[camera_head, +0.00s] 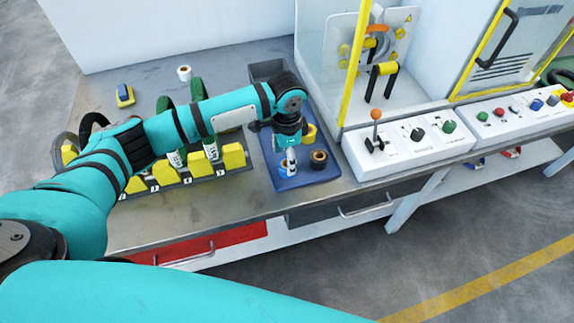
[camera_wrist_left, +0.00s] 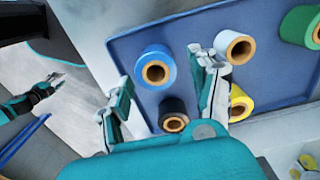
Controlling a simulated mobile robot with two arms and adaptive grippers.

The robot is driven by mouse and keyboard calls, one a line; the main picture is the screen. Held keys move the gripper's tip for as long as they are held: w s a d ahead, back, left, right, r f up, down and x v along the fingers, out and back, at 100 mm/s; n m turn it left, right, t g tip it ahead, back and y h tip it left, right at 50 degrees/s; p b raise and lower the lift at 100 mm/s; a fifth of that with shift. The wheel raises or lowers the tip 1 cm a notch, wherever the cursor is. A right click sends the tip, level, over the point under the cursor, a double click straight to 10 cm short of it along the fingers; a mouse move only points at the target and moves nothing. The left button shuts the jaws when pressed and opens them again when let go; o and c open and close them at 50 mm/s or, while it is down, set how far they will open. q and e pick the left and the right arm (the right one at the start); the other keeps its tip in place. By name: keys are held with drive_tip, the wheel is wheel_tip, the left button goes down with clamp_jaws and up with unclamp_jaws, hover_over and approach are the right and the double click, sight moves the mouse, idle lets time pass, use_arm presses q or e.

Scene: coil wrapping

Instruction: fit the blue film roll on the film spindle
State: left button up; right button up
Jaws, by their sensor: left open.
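The blue film roll (camera_wrist_left: 153,72) stands on end in the blue tray (camera_wrist_left: 140,42), its brown core facing up. In the head view the blue roll (camera_head: 283,170) is partly hidden by my left gripper (camera_head: 290,162). In the left wrist view my left gripper (camera_wrist_left: 164,72) is open and empty, its fingers apart on either side of the blue roll in the picture. I cannot tell if they touch it. My right gripper (camera_wrist_left: 52,84) is small at the left edge of that view, its jaws unclear. The film spindle cannot be made out for certain in the machine's ring (camera_head: 378,42).
The tray also holds a black roll (camera_wrist_left: 173,114), a white roll (camera_wrist_left: 234,46), a yellow roll (camera_wrist_left: 241,103) and a green roll (camera_wrist_left: 299,26). A control box (camera_head: 410,142) with a lever stands right of the tray. A yellow-framed guard (camera_head: 353,65) fronts the machine. Yellow blocks (camera_head: 200,163) stand left.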

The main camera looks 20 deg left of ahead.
use_arm(q)
wheel_tip(320, 180, down, 4)
drive_tip(key=shift+r, duration=0.25)
drive_tip(key=shift+c, duration=0.2)
drive_tip(key=c, duration=1)
drive_tip(key=shift+o, duration=0.2)
drive_tip(key=shift+r, duration=0.15)
